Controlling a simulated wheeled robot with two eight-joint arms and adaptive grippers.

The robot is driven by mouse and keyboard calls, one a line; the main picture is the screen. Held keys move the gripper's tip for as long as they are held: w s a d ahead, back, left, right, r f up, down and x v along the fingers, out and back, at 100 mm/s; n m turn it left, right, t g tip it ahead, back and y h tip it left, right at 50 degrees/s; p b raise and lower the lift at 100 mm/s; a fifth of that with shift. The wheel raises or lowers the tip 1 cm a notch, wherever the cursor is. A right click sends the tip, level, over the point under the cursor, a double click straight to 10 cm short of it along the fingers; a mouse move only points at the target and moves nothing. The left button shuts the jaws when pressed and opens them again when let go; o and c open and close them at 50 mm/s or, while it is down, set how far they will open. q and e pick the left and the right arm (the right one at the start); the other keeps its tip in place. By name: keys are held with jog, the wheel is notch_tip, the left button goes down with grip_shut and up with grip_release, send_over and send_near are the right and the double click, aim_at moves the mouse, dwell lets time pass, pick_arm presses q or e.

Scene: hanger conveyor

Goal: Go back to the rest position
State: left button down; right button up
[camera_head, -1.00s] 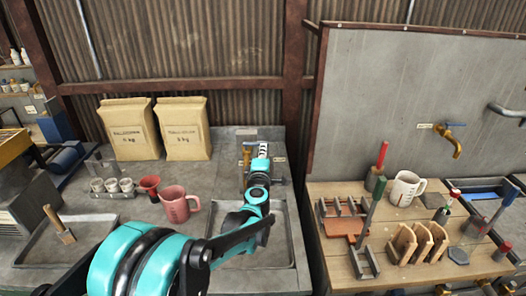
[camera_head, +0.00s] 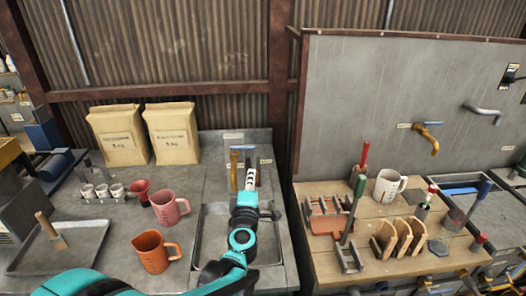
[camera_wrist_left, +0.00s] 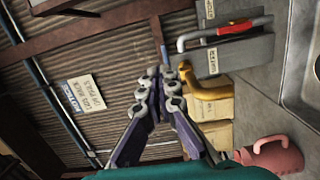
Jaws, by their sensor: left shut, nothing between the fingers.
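My left gripper (camera_head: 250,176) is at the back of the sink area in the head view, close in front of the brass tap (camera_head: 234,168). In the left wrist view its purple-grey fingers (camera_wrist_left: 165,76) are shut with nothing between them. A brass tap (camera_wrist_left: 208,90) shows just beyond the fingertips there; I cannot tell whether they touch it. My teal and black left arm reaches in from the bottom left of the head view and covers part of the sink tray (camera_head: 274,222). My right gripper is in neither view.
An orange mug (camera_head: 150,252) and a pink mug (camera_head: 166,208) stand left of the arm. Two paper bags (camera_head: 173,135) stand behind. To the right, a wooden table (camera_head: 300,192) holds a white mug (camera_head: 389,187), wooden holders (camera_head: 397,238) and upright tools.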

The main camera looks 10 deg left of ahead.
pick_arm(q)
jog(key=s+d+r+m+g+h, duration=0.2)
jog(key=s+d+m+h, duration=0.6)
jog(key=m, duration=0.5)
jog(key=s+a+f+m+g+y, duration=0.1)
jog(key=s+a+f+m+g, duration=0.1)
jog(key=s, duration=0.4)
jog(key=s+a+f+m+g+y, duration=0.2)
jog(key=s+a+f+g, duration=0.1)
jog(key=s+f, duration=0.4)
jog(key=s+a+f+m+g+y, duration=0.2)
jog(key=s+a+f+g, duration=0.1)
jog(key=s, duration=0.4)
jog(key=shift+a+f+g, duration=0.35)
jog(key=shift+f+g, duration=0.05)
jog(key=shift+f, duration=0.3)
jog(key=shift+s, duration=0.1)
